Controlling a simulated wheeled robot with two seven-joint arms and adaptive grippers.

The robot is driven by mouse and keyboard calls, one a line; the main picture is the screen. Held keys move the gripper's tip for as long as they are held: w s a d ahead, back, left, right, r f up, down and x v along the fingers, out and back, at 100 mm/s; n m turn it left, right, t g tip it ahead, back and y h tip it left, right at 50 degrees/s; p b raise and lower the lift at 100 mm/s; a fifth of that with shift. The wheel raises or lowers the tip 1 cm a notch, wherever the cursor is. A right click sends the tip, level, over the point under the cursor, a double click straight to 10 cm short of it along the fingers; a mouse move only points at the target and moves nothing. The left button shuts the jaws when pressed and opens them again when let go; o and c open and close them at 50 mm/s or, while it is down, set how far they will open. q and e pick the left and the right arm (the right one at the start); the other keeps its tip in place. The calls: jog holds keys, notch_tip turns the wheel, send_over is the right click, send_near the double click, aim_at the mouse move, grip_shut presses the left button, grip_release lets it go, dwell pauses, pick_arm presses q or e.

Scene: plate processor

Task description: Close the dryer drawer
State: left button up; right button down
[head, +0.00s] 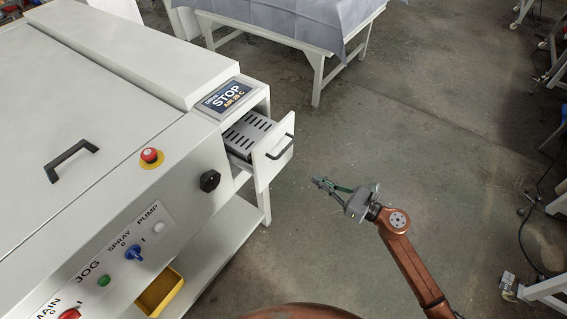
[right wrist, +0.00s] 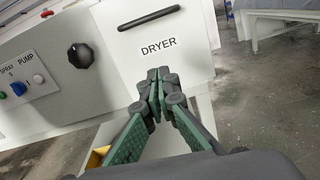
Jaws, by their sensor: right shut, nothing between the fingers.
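The dryer drawer (head: 268,160) is pulled out of the right end of the white machine, and its slotted metal inside shows behind the front panel. A dark bar handle (head: 280,147) is on that panel. In the right wrist view the drawer front (right wrist: 180,45) faces me with the label DRYER and the handle (right wrist: 149,18) above it. My right gripper (head: 318,183) is shut and empty, in front of the drawer and to its right in the head view, apart from it. In the right wrist view its fingertips (right wrist: 158,76) show below the label. My left gripper is not in view.
The plate processor (head: 110,100) fills the left side, with a black knob (head: 209,181), a red stop button (head: 150,156) and a STOP display (head: 226,99). A yellow bin (head: 160,290) sits below. A cloth-covered table (head: 300,20) stands behind.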

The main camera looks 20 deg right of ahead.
jog(key=w+a+n, duration=0.1)
jog(key=w+a, duration=0.8)
jog(key=w, duration=0.1)
jog(key=shift+w+a+r, duration=0.2)
jog(key=shift+w+r, duration=0.15)
jog(key=shift+r, duration=0.1)
jog(key=shift+w, duration=0.1)
